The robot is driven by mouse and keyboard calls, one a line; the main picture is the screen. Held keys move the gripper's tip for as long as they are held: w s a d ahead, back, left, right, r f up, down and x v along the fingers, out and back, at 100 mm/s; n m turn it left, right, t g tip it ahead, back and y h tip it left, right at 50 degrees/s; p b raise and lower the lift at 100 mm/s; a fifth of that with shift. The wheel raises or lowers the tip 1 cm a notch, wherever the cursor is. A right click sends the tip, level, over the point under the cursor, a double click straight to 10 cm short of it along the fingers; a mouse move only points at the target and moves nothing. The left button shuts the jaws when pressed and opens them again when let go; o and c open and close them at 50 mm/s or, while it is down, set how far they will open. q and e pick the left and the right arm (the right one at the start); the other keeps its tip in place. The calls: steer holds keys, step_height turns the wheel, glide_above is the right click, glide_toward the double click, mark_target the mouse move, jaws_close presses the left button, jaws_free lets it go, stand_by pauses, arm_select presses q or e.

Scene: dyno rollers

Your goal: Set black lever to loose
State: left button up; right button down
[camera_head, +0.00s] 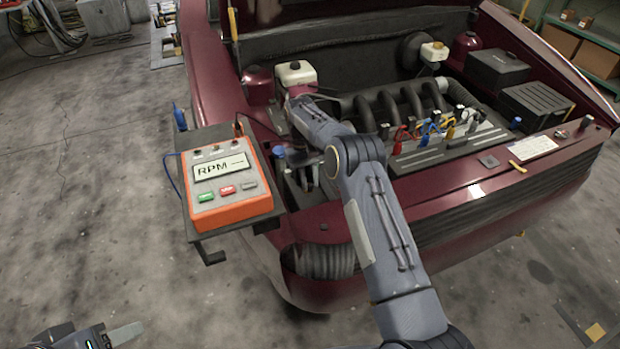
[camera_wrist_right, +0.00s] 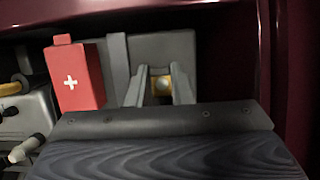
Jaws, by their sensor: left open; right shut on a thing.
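My right gripper (camera_head: 307,178) points down at the front left corner of the engine bay, mostly behind my own forearm. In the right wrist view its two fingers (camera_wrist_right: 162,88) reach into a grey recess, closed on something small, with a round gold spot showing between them. The thing held is at the black lever's apparent place. The lever itself is hidden by the fingers, so its setting cannot be told. My left gripper (camera_head: 105,337) is open and empty at the bottom left, far from the car.
An orange RPM meter (camera_head: 228,188) stands on a dark side tray (camera_head: 205,240) left of the gripper. A red box with a white cross (camera_wrist_right: 75,75) is beside the fingers. A white-capped reservoir (camera_head: 296,74) and a blue cap (camera_head: 279,151) are close by. Open floor lies left.

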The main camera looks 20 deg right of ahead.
steer(key=shift+w+g, duration=0.15)
steer(key=shift+g, duration=0.15)
stand_by(0.5)
steer(key=c, duration=1.3)
jaws_free()
steer(key=shift+r, duration=0.1)
